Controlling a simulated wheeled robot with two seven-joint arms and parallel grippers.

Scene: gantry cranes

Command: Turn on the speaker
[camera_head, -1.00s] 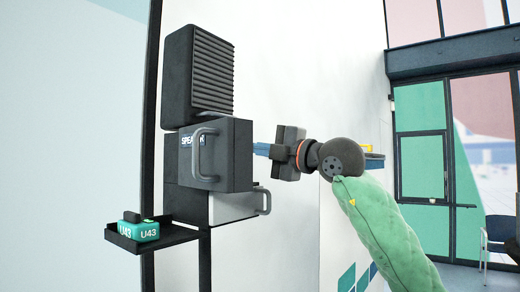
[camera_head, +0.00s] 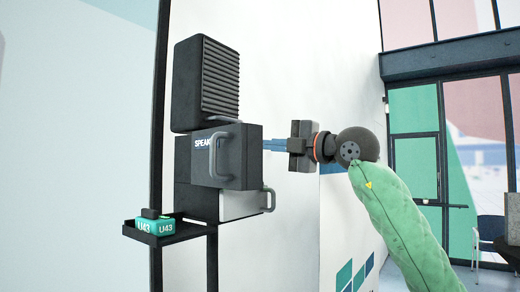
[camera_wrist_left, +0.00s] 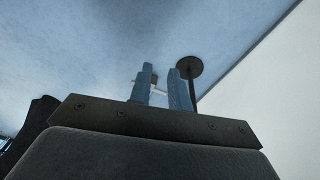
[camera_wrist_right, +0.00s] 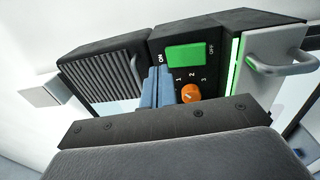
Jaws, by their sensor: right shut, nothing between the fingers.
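The speaker unit, a dark box marked "SPEAK..." (camera_head: 222,165) with a grey handle, is mounted on a post in the head view. In the right wrist view its side panel has a green rocker switch (camera_wrist_right: 185,57) between ON and OFF labels, and an orange knob (camera_wrist_right: 190,93) by numbers 1 to 3. My right gripper (camera_head: 268,145) is shut and empty at the box's right side. Its blue fingertips (camera_wrist_right: 159,72) overlap the panel near ON; contact cannot be told. My left gripper (camera_wrist_left: 163,78) is open and empty, away from the speaker, and shows only in the left wrist view.
A ribbed dark block (camera_head: 207,85) sits above the box, and a white-fronted unit with a handle (camera_head: 240,205) below. A small tray (camera_head: 180,238) holds a teal "U43" item (camera_head: 155,226). A white wall stands behind; glazing and a chair (camera_head: 490,229) are at right.

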